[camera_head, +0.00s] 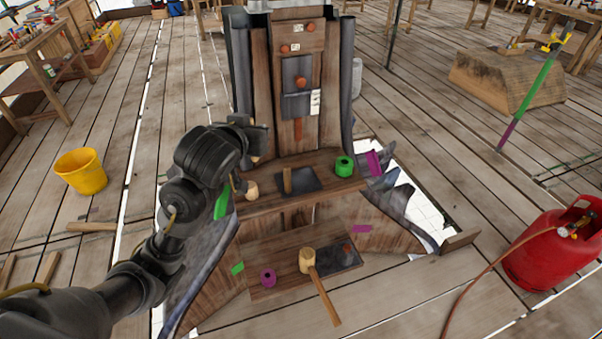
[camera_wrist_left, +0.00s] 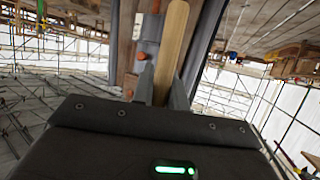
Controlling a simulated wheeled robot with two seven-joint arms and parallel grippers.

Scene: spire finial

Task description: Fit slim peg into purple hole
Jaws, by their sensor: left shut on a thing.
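My left gripper (camera_wrist_left: 163,84) is shut on a pale wooden slim peg (camera_wrist_left: 172,45), which sticks out beyond the fingertips in the left wrist view. In the head view the left hand (camera_head: 256,140) is above the left side of the upper wooden ledge; its fingers and the held peg are not clearly visible. A purple ring with a dark hole (camera_head: 268,277) sits on the lower board, well below and apart from the hand. A green ring with a hole (camera_head: 344,166) sits on the right of the upper ledge. My right gripper is out of view.
A wooden piece (camera_head: 287,180) stands on the upper ledge by a dark plate. A mallet (camera_head: 307,260) lies on the lower board, its handle toward the front. A pale wooden end (camera_head: 252,190) shows beside my arm. A tall panelled structure (camera_head: 298,80) rises behind.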

